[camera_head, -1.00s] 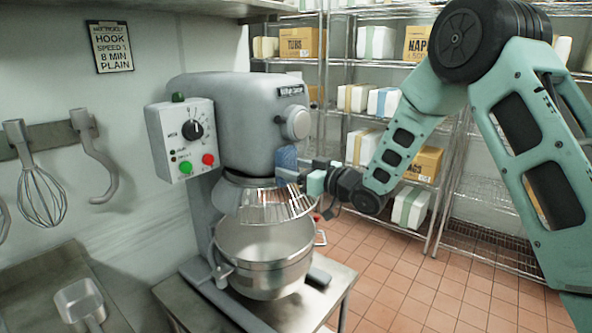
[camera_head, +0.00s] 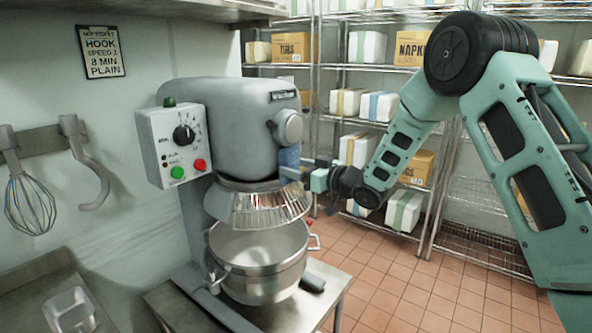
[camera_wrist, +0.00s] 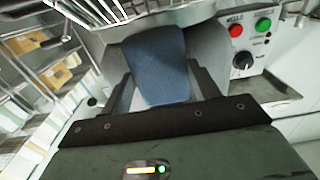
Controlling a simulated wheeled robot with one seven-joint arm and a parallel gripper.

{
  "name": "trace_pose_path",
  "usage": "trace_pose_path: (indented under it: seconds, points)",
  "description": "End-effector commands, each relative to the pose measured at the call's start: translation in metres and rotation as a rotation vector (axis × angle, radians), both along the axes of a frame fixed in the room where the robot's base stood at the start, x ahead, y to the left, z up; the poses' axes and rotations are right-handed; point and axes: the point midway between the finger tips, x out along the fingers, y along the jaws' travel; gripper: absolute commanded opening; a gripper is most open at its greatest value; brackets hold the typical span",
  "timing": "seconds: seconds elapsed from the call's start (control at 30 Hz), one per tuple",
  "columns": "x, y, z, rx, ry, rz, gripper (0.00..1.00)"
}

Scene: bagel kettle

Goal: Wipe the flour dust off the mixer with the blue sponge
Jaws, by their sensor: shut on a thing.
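The grey mixer (camera_head: 238,125) stands left of centre in the head view, its metal bowl (camera_head: 262,262) and wire guard (camera_head: 258,205) below the head. No separate flour patch can be made out at this size. My gripper (camera_head: 299,174) is at the right side of the mixer head, just above the guard. It is shut on the blue sponge (camera_head: 288,157), which also shows between the fingers in the wrist view (camera_wrist: 157,65). The sponge is against or very near the mixer's surface; contact itself is hard to tell.
The control box (camera_head: 172,145) with green and red buttons is on the mixer's left. A whisk (camera_head: 30,205) and dough hook (camera_head: 90,170) hang on the wall. Wire shelves with boxes (camera_head: 291,47) stand behind. The tiled floor (camera_head: 400,285) at right is clear.

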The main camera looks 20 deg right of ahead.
Motion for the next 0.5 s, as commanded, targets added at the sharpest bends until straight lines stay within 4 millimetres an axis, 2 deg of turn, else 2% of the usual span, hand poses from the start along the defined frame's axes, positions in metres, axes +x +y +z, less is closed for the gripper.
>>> trace_pose_path:
  seconds: [0.23, 0.5]
  points:
    - [0.008, -0.014, 0.0, -0.001, -0.002, -0.002, 0.24]
    - [0.013, -0.019, 0.0, 0.0, 0.0, -0.002, 0.24]
